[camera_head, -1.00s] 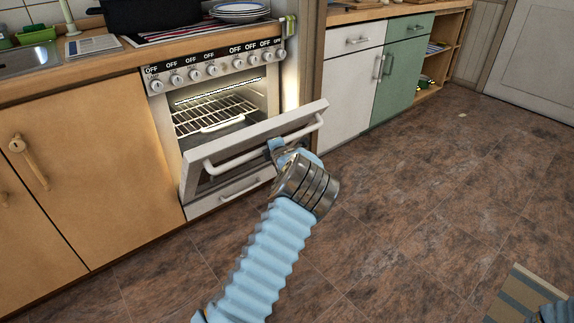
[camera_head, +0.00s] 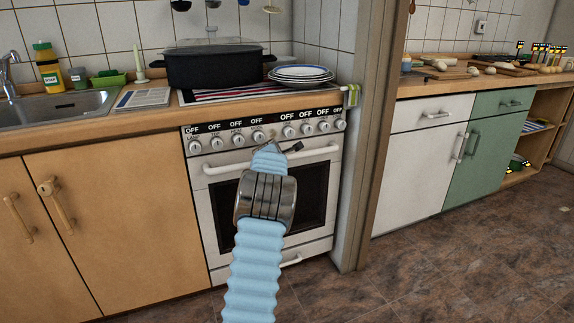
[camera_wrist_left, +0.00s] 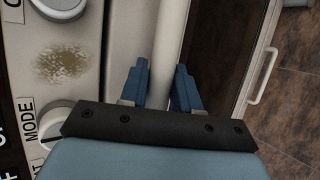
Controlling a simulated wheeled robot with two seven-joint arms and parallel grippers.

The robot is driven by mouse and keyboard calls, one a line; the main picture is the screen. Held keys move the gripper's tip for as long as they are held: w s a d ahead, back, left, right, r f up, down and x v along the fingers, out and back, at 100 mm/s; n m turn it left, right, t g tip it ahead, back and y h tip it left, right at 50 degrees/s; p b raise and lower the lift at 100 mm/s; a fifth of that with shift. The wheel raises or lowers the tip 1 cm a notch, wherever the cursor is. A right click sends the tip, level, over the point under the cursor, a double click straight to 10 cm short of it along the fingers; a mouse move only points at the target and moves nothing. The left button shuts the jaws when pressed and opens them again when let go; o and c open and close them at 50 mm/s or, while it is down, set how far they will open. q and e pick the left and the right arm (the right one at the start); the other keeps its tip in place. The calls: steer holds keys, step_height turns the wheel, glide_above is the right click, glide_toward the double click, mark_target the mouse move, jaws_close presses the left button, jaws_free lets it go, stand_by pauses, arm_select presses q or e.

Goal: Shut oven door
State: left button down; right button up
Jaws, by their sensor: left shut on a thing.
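The oven door (camera_head: 313,200), white with a dark window, stands upright and looks flush with the oven front. Its white bar handle (camera_head: 222,167) runs across the top of the door. My left gripper (camera_head: 287,149) is at the handle, below the knobs. In the left wrist view, the blue fingers of my left gripper (camera_wrist_left: 160,88) lie on either side of the white handle bar (camera_wrist_left: 168,35) and are shut on it. My left arm hides the middle of the door. My right gripper is not in view.
Above the oven are a row of knobs (camera_head: 237,137), a black pot (camera_head: 212,69) and stacked plates (camera_head: 301,73). Wooden cupboards (camera_head: 118,215) stand left, and a wall post (camera_head: 367,140) right. The brown tiled floor (camera_head: 450,250) is clear at the lower right.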

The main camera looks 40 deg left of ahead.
arm_select(q)
steer(key=c, duration=0.9)
jaws_free()
steer(key=shift+d, duration=0.1)
steer(key=shift+s+d+r, duration=0.2)
steer(key=shift+d, duration=0.05)
steer(key=p+v, duration=0.2)
steer(key=v, duration=1.1)
